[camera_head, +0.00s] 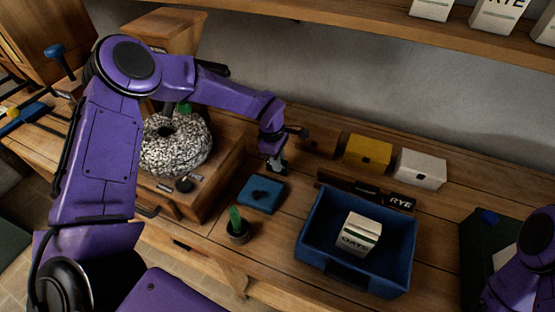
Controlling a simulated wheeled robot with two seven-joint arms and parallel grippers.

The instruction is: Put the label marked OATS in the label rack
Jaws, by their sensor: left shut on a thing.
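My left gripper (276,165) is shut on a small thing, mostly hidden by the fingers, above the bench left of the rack. I cannot read any marking on it. The label rack (340,180) is a dark wooden strip behind the blue bin, with a label marked RYE (402,202) at its right end. A white packet marked OATS (358,236) stands in the blue bin (312,232). No separate label marked OATS can be read. My right arm shows at the lower right edge, but its gripper is out of view.
A yellow box (368,153) and a white box (419,169) stand behind the rack. A blue pad (262,194) and a small pot with a green top (238,229) are on the bench (279,227). A speckled millstone (176,145) is at left. A shelf (380,27) runs above.

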